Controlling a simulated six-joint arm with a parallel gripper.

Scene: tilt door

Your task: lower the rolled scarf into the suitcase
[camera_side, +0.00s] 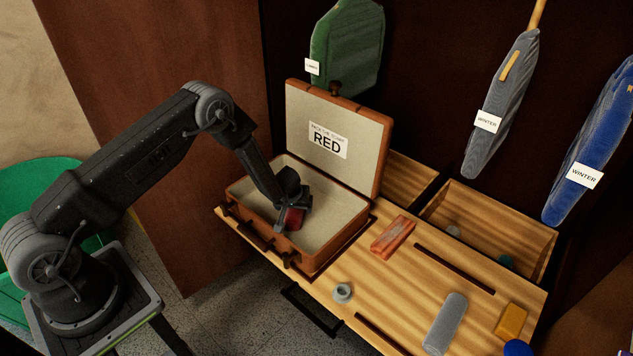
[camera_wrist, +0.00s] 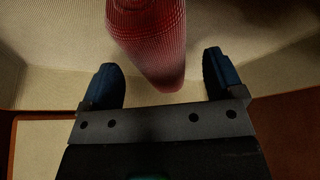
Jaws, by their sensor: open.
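The open suitcase (camera_side: 357,222) is orange-brown with a pale lining, and its lid stands up with a label reading RED. A red rolled scarf (camera_side: 294,218) is inside the suitcase, near its front left, at my gripper (camera_side: 291,211). In the wrist view the scarf (camera_wrist: 150,40) has a woven red surface and lies between and beyond the blue-tipped fingers of my gripper (camera_wrist: 160,62). The fingers are apart, with a gap on each side of the scarf. Whether the scarf touches the suitcase floor is hard to tell.
Right of the suitcase, the wooden top holds an orange-red block-like roll (camera_side: 393,237), a grey roll (camera_side: 445,323), a yellow block (camera_side: 510,321) and a small grey ring (camera_side: 342,293). An open wooden compartment (camera_side: 535,240) lies behind. Labelled garments (camera_side: 500,105) hang above. The suitcase's right side is empty.

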